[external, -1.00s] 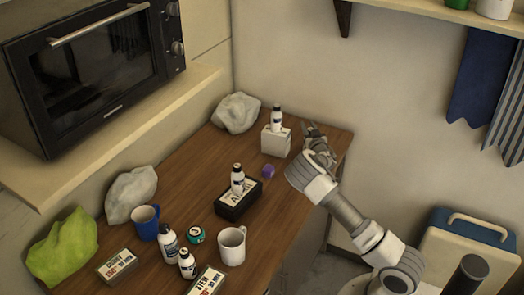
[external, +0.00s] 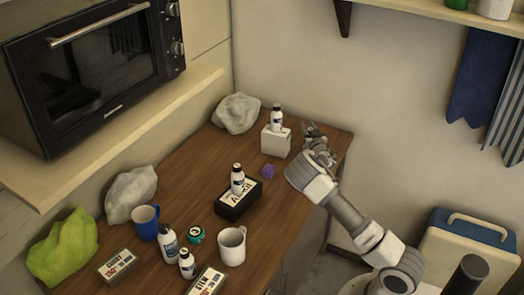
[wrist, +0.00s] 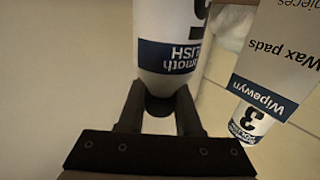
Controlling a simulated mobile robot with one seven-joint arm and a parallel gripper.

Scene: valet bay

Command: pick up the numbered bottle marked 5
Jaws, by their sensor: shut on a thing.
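My gripper (wrist: 160,112) is shut on the dark cap end of a white bottle (wrist: 165,65) with a blue band, in the wrist view. The bottle appears upside down there, and its large black digit is cut by the frame's top edge; it looks like a 5. In the external view my gripper (external: 312,132) is at the table's far right corner, beside a white box (external: 276,142). The held bottle is not clearly visible there, and I cannot tell whether it touches the table.
A bottle marked 3 (wrist: 248,122) shows by the wax pads box (wrist: 275,55), close to my gripper's right in the wrist view. In the external view, a bottle (external: 238,180) stands on a black-based box (external: 232,208). Mugs, bottles and boxes crowd the near end.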

